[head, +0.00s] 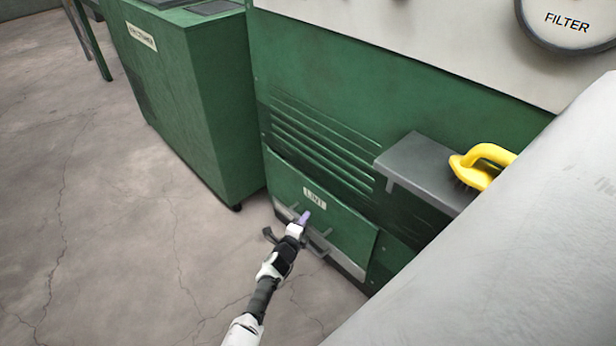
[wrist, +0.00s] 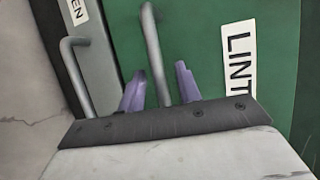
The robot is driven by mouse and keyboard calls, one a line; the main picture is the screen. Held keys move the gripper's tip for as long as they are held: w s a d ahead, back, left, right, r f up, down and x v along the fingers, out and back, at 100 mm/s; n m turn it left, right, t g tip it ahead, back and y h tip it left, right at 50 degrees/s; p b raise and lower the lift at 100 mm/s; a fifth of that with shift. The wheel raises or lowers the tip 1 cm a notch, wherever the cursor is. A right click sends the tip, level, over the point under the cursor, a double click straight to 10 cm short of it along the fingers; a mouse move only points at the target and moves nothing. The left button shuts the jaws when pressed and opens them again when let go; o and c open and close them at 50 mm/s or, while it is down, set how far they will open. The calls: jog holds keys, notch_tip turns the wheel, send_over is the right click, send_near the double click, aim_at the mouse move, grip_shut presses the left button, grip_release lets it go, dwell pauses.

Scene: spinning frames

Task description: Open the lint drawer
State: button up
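The green lint drawer (head: 350,234) is low on the machine's front, with a white LINT label (head: 315,198). Its face looks flush with the panel around it. A grey bar handle (head: 320,236) runs along the lower part of the drawer. My gripper (head: 304,217) is at the handle, left of the drawer's middle. In the wrist view the gripper (wrist: 160,88) has its two purple fingers apart, one on each side of a grey bar (wrist: 152,45), with gaps showing. Whether either finger touches the bar cannot be told.
A second bent grey bar (wrist: 78,75) lies left of the fingers in the wrist view. A grey shelf (head: 428,170) with a yellow-handled brush (head: 484,163) juts out at upper right. A green cabinet (head: 190,95) stands left. The cracked floor (head: 110,230) is clear.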

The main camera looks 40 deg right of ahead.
jog(key=shift+d, duration=0.2)
jog(key=shift+c, duration=0.4)
grip_shut()
jog(key=shift+w+a, duration=0.1)
